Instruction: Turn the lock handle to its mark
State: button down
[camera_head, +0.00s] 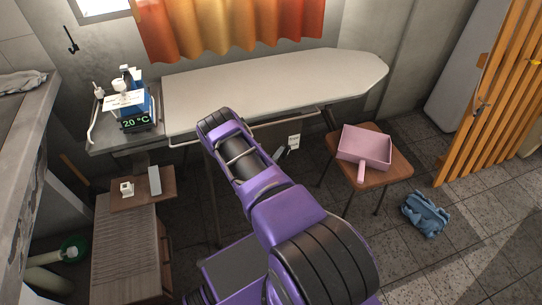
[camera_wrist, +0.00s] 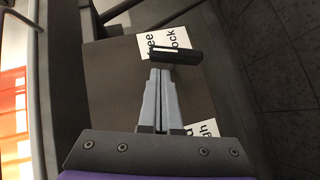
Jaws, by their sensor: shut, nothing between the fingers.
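The lock handle (camera_wrist: 175,55) is a short black bar in the wrist view, lying nearly crosswise just beyond my fingertips. My gripper (camera_wrist: 160,72) is shut and empty, its two grey fingers pressed together and pointing at the bar's left half. I cannot tell whether the tips touch it. Behind the bar is a white label (camera_wrist: 152,45) with partly hidden words, ending in "ee" and "ock". A second white label (camera_wrist: 203,132) ends in "gh" and is partly covered by my gripper. In the head view a white label (camera_head: 294,141) hangs under the ironing board; my arm hides much around it.
The ironing board (camera_head: 270,85) spans the space above the label. A blue cloth (camera_head: 426,214) lies on the tiles. A cabinet (camera_head: 125,250) stands at left.

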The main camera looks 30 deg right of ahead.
jog(key=shift+d+f, duration=0.1)
jog(key=shift+d, duration=0.25)
jog(key=shift+s, duration=0.1)
jog(key=shift+d+m+y, duration=0.1)
jog(key=shift+m+y, duration=0.3)
jog(key=shift+y, duration=0.1)
jog(key=shift+r+m+y+p, duration=0.2)
jog(key=shift+m+y+p, duration=0.1)
jog(key=shift+p, duration=0.05)
